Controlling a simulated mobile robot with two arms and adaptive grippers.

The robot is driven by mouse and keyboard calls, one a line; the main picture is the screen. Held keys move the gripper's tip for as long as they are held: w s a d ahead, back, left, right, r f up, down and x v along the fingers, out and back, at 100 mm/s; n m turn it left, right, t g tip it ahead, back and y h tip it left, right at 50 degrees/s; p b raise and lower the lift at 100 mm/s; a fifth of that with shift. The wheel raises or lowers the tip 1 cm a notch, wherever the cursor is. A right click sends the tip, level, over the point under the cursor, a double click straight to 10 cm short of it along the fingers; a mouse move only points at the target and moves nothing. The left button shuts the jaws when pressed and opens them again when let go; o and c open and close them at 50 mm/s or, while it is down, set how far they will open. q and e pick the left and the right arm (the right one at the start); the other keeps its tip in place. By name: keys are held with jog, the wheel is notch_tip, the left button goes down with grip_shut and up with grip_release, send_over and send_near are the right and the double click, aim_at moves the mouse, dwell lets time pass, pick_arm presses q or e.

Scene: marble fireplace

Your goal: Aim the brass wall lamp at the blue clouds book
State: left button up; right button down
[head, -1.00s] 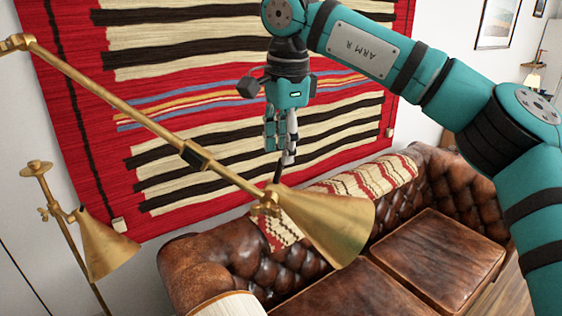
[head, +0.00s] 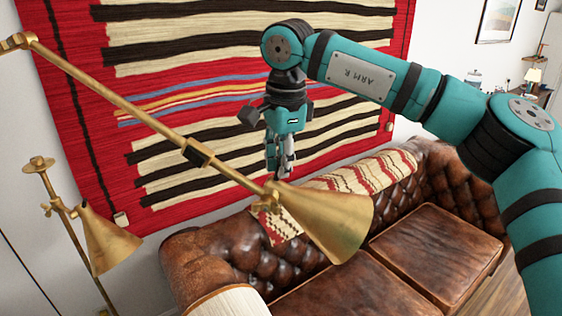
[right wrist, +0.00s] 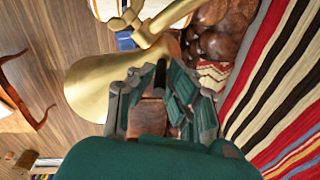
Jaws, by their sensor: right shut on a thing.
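The brass wall lamp has a long arm (head: 110,98) slanting down from the upper left to a cone shade (head: 328,216), which opens toward the lower right in the head view. My right gripper (head: 281,172) is just above the shade's joint, shut on the lamp's thin black handle (right wrist: 160,76). The fingers mostly hide the handle in the head view. In the right wrist view the brass shade (right wrist: 98,84) lies left of the fingers. A small blue patch (right wrist: 125,40) shows beyond the shade; I cannot tell whether it is the clouds book. My left gripper is out of view.
A brass floor lamp (head: 108,243) stands at the left. A brown leather sofa (head: 425,262) with a patterned throw (head: 365,172) is below the arm. A striped red rug (head: 170,85) hangs on the wall behind.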

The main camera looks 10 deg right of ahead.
aim_at(302, 188)
dwell(0.4)
jog(key=shift+d+f+y+b, duration=0.15)
jog(key=shift+f+y+b, duration=0.15)
jog(key=shift+b, duration=0.5)
jog(key=d+t+y+b, duration=0.1)
jog(key=y+b, duration=0.1)
jog(key=b, duration=0.3)
jog(key=s+d+f+t+y+b, duration=0.1)
jog(key=y+b, duration=0.1)
jog(key=b, duration=0.3)
jog(key=d+f+t+y+b, duration=0.1)
jog(key=y+b, duration=0.1)
jog(key=b, duration=0.3)
jog(key=shift+s+f+y, duration=0.15)
jog(key=shift+f+y, duration=0.05)
jog(key=shift+y, duration=0.2)
jog(key=shift+d+m+t+y+b, duration=0.15)
jog(key=shift+m+t+y+b, duration=0.25)
jog(key=shift+b, duration=0.45)
jog(key=c, duration=1.4)
grip_release()
jog(key=shift+o, duration=0.2)
jog(key=shift+s+d+r, duration=0.1)
jog(key=shift+r, duration=0.05)
jog(key=v, duration=1.1)
jog(key=shift+d+r, duration=0.2)
jog(key=shift+d, duration=0.15)
